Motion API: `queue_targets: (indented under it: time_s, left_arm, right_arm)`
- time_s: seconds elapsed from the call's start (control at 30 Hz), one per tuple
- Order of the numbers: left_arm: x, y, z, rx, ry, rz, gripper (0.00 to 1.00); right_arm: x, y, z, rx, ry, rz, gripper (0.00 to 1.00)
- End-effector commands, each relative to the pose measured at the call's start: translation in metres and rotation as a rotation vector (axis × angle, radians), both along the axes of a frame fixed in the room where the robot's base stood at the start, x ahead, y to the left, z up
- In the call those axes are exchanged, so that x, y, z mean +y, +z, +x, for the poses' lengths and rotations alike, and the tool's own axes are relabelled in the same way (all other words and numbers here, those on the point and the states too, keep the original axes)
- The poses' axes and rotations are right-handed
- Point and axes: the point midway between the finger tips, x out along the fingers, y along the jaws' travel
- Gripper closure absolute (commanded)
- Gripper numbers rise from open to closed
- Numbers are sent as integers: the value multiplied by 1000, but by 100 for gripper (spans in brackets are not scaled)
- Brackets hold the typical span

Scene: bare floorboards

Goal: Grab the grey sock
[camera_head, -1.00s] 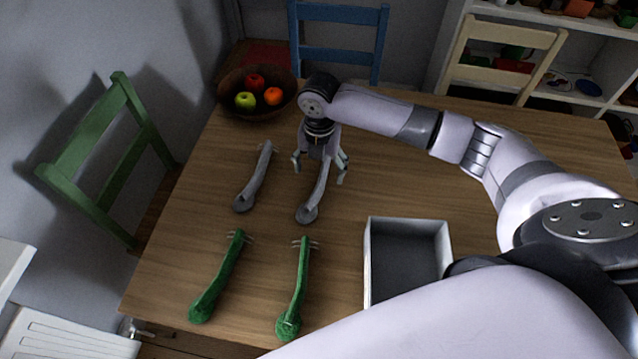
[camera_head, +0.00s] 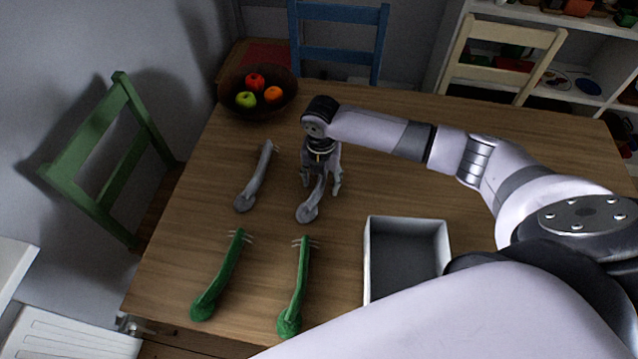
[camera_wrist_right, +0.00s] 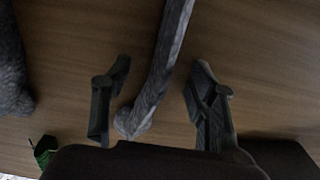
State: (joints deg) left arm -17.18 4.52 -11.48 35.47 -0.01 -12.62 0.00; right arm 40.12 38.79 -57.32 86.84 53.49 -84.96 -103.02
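Two long grey socks lie on the wooden table, a left one (camera_head: 256,177) and a right one (camera_head: 309,209). My right gripper (camera_head: 320,186) is down over the upper part of the right grey sock and partly hides it. In the right wrist view that sock (camera_wrist_right: 160,75) runs between the two fingers of the gripper (camera_wrist_right: 160,66). The fingers stand apart with a gap on each side of the sock. The left grey sock (camera_wrist_right: 12,70) shows at the left edge there. My left gripper is out of view.
Two green socks lie nearer, one left (camera_head: 219,279) and one right (camera_head: 296,290). An open grey tray (camera_head: 449,249) is to their right. A brown bowl (camera_head: 232,105) with fruit stands at the far left. Chairs stand around the table.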

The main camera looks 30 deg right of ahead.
Motion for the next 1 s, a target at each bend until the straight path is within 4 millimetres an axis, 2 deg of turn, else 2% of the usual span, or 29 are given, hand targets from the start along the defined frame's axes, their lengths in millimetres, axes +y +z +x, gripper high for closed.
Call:
queue_targets:
  time_s: [0.27,0.53,0.67,0.87,1.0]
  left_arm:
    - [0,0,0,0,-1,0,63]
    - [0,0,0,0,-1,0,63]
    - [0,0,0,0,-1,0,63]
    - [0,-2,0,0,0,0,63]
    - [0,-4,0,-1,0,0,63]
  right_arm:
    - [0,0,0,0,0,0,68]
    - [0,1,0,-1,0,0,68]
    - [0,8,1,-3,0,0,68]
    - [0,39,2,-6,1,1,68]
    - [0,76,2,-7,1,1,68]
